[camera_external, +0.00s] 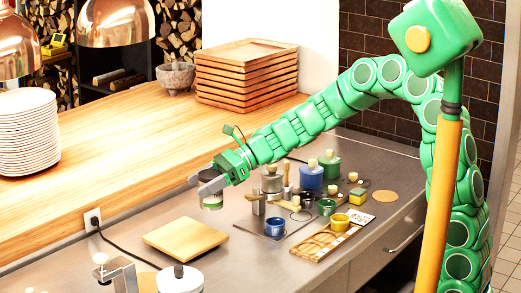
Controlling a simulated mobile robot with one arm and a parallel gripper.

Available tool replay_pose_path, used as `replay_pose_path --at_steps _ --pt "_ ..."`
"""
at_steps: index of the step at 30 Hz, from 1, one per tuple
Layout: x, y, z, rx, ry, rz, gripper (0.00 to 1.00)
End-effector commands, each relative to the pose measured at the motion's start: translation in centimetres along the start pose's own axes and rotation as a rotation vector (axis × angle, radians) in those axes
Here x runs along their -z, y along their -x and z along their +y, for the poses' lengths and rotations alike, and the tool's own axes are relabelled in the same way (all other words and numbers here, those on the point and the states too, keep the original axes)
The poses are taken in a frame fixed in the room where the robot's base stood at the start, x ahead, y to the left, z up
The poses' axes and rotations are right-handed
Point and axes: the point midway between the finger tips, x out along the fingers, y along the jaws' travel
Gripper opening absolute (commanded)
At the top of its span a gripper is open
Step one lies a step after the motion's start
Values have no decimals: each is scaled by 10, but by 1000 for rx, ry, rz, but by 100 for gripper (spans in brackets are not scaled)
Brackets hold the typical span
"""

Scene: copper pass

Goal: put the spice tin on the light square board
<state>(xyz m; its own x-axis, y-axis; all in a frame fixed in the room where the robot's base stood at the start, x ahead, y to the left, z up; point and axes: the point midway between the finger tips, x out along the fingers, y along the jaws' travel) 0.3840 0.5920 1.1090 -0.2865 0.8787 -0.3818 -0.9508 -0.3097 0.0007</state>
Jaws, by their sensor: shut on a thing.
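My gripper (209,192) is at the end of the green arm, over the grey counter. It is shut on a small round tin (212,203), which looks pale with a green band; the fingers hide part of it. I take it for the spice tin, though no label is readable. The light square board (185,238) lies flat on the counter, below and a little left of the gripper in the picture. Its top is bare. The tin appears held above the counter, apart from the board.
A white lidded pot (180,279) stands in front. Counter around the board is mostly clear.

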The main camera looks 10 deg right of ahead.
Motion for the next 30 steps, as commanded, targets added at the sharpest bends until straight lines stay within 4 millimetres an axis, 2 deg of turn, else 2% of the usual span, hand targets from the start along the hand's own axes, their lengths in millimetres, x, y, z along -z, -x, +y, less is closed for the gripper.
replay_pose_path --at_steps 10,18,24,30 --pt "8 -31 -32 2 0 2 32" --pt "27 -54 -50 2 -1 2 32" --pt "41 -70 -60 1 -1 3 32" --pt "46 -76 -65 1 -1 1 32"
